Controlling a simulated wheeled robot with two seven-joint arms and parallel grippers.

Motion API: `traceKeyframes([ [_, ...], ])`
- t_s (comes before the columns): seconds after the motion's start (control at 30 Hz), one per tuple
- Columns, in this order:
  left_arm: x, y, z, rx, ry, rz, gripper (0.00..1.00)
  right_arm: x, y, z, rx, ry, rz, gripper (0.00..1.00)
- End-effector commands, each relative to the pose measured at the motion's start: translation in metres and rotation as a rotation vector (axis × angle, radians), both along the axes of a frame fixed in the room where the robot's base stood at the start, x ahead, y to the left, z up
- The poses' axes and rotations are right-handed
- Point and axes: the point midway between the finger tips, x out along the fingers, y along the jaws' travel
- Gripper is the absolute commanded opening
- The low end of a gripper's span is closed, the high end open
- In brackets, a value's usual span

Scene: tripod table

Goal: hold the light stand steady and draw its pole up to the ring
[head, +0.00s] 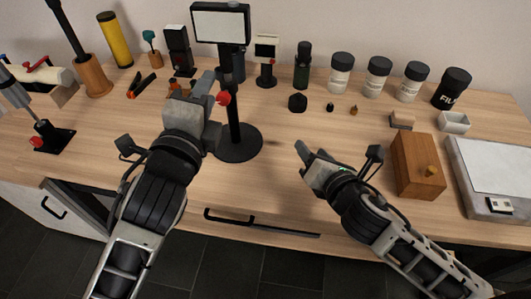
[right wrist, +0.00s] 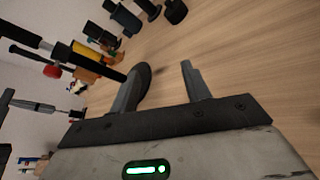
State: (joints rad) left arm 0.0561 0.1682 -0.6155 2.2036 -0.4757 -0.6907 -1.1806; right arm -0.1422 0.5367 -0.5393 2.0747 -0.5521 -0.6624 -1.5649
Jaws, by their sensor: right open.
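The light stand has a pale panel (head: 220,23) on top, a thin black pole (head: 234,120) with a red knob (head: 223,98), and a round black base (head: 239,144) on the table. It stands upright. My left gripper (head: 213,103) is just left of the pole at knob height; whether its fingers close on the pole is hidden. My right gripper (head: 306,152) is open and empty, right of the base and apart from it. In the right wrist view its fingers (right wrist: 162,82) are spread, with the pole (right wrist: 103,66) beyond them. I cannot make out the ring.
A smaller screen stand (head: 267,55) and a dark bottle (head: 302,65) stand behind. White jars (head: 341,73) line the back right. A wooden box (head: 418,165) and a scale (head: 490,170) are right of my right arm. The table between the base and the box is mostly clear.

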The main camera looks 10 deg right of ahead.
Motion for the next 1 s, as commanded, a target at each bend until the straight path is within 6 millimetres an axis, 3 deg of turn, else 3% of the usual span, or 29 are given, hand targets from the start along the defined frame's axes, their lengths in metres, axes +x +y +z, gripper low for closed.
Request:
traceKeyframes([
  [0.1,0.000,0.000,0.000,0.000,0.000,0.000,0.36,0.000,0.036,0.011,-0.174,-0.154,0.105,0.47],
  [0.3,0.000,0.000,0.000,0.000,0.000,0.000,0.36,-0.009,0.085,0.027,-0.394,-0.356,0.241,0.47],
  [0.57,0.000,0.000,0.000,0.000,0.000,0.000,0.36,-0.009,0.109,0.033,-0.491,-0.445,0.298,0.47],
  [0.77,0.000,0.000,0.000,0.000,0.000,0.000,0.36,0.018,0.119,0.034,-0.490,-0.447,0.296,0.47],
  [1.0,0.000,0.000,0.000,0.000,0.000,0.000,0.36,0.064,0.136,0.034,-0.489,-0.445,0.296,0.47],
])
